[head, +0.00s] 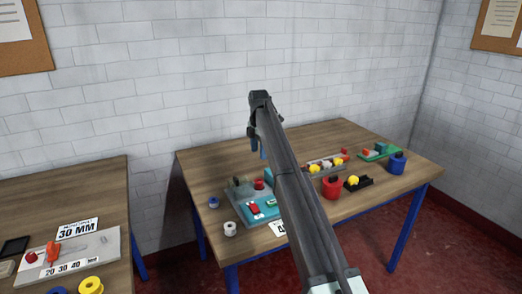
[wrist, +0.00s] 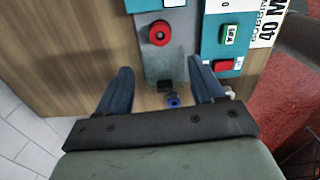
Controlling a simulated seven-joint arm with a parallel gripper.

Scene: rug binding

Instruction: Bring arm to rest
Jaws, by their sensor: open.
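My gripper (head: 259,148) hangs from the end of my raised arm, above the back left part of the right-hand table (head: 315,141). In the wrist view my gripper (wrist: 162,76) shows two blue fingers spread wide with nothing held between them. Below the fingers lies a teal and grey machine (head: 243,196) with a round red knob (wrist: 159,33) and a green button (wrist: 229,35). A blue spool (wrist: 173,101) shows small and low between the fingers, apart from them. My arm hides the middle of the table in the head view.
A red pot (head: 332,188), a blue pot (head: 397,163) and a black holder with a yellow ball (head: 353,181) stand at the right. A white spool (head: 230,229) is at the front left. Another table (head: 100,190) stands left across a gap. A brick wall (head: 190,90) rises behind.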

